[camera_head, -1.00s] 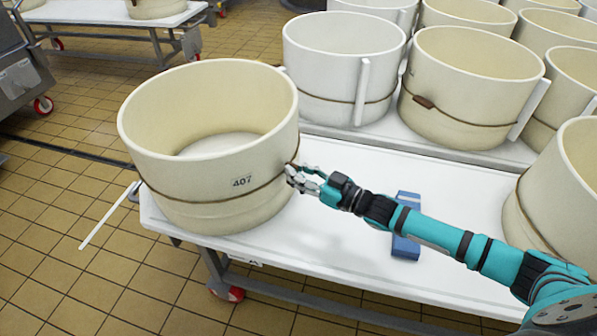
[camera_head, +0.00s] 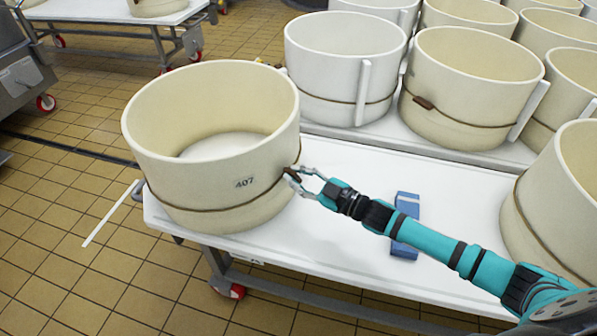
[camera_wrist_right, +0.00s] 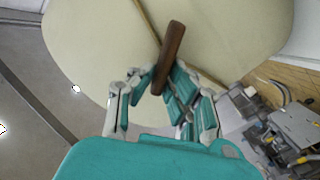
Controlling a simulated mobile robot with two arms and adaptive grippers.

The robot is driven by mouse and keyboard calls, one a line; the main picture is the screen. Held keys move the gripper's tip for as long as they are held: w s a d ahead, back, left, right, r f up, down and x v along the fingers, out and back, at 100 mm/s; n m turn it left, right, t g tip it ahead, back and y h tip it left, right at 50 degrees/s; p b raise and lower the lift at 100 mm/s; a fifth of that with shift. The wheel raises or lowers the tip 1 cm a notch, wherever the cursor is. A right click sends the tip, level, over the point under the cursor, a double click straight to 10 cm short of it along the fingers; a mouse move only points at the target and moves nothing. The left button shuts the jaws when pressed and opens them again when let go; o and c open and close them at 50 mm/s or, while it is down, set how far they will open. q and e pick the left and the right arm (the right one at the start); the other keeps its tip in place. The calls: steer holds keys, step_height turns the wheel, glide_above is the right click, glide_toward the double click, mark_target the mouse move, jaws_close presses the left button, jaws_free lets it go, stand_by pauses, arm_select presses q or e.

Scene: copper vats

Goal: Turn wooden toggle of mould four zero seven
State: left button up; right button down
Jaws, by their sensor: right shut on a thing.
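The cream mould marked 407 (camera_head: 225,186) stands upright on the white table, with a brown cord around its lower wall. Its dark wooden toggle (camera_head: 292,173) is on the mould's right side, at the cord. In the right wrist view the toggle (camera_wrist_right: 170,55) is a brown bar lying across the cord (camera_wrist_right: 200,72), with its lower end between my fingers. My right gripper (camera_head: 291,177) is at the mould's side, shut on the toggle; its fingers also show in the wrist view (camera_wrist_right: 160,103). My left gripper is not in view.
The white table (camera_head: 330,235) has free room right of the mould, where a blue object (camera_head: 405,225) lies behind my arm. Another cream mould (camera_head: 565,200) stands at the right. More moulds (camera_head: 470,85) crowd the table behind. A white strip (camera_head: 112,213) shows left of the mould.

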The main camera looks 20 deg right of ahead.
steer(key=shift+s+a+f+n, duration=0.1)
steer(key=shift+a+n, duration=0.05)
steer(key=shift+n, duration=0.85)
steer(key=shift+s+a+f+n, duration=0.1)
steer(key=shift+n, duration=0.8)
steer(key=shift+f+n, duration=0.15)
steer(key=shift+n, duration=0.75)
steer(key=n, duration=0.2)
steer(key=shift+s+a+f+n, duration=0.15)
steer(key=shift+f+n, duration=0.1)
steer(key=shift+n, duration=0.15)
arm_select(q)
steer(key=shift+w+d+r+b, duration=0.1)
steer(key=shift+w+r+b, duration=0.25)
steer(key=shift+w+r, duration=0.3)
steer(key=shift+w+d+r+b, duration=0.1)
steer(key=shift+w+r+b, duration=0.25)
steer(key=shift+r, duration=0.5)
arm_select(e)
steer(key=shift+f+n, duration=0.15)
steer(key=shift+n, duration=0.9)
steer(key=shift+f+n, duration=0.15)
steer(key=shift+n, duration=0.9)
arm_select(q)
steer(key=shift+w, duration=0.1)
arm_select(e)
steer(key=c, duration=1.3)
jaws_free()
steer(key=shift+c, duration=0.2)
